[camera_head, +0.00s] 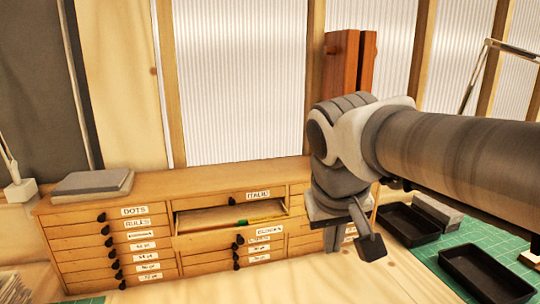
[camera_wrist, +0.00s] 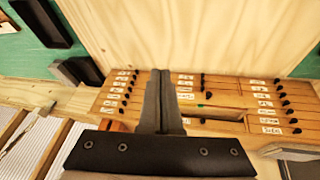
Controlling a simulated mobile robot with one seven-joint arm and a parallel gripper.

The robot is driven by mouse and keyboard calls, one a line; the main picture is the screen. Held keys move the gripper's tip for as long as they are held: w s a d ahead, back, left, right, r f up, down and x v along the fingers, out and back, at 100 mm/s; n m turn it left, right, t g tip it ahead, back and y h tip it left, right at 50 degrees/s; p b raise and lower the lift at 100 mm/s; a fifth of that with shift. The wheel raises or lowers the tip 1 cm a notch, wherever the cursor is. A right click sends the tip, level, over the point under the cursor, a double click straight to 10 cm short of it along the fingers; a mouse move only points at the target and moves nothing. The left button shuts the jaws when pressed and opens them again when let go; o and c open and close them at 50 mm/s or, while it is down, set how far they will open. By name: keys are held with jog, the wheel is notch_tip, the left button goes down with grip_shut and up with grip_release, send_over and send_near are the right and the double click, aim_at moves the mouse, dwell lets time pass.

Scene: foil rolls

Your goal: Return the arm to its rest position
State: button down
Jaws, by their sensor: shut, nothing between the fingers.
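My gripper (camera_head: 371,246) hangs at the end of my arm, in front of the right part of a wooden drawer cabinet in the head view. Its fingers are closed together with nothing between them. In the wrist view my gripper (camera_wrist: 160,74) shows as two long dark fingers pressed side by side, with the cabinet (camera_wrist: 230,96) behind them. My arm reaches in from the right of the head view and hides part of the cabinet's right side.
One cabinet drawer (camera_head: 205,242) stands pulled out, with a green and yellow slim item (camera_head: 262,219) inside. Black trays (camera_head: 485,272) lie on a green mat (camera_head: 440,250) at the right. A grey slab (camera_head: 92,184) sits on the cabinet's left top. The wooden tabletop in front is clear.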

jog(key=s+d+f+m+t+y, duration=0.1)
jog(key=s+d+f, duration=0.3)
jog(key=s+f, duration=0.3)
jog(key=s, duration=0.3)
jog(key=shift+s, duration=0.25)
dwell(0.5)
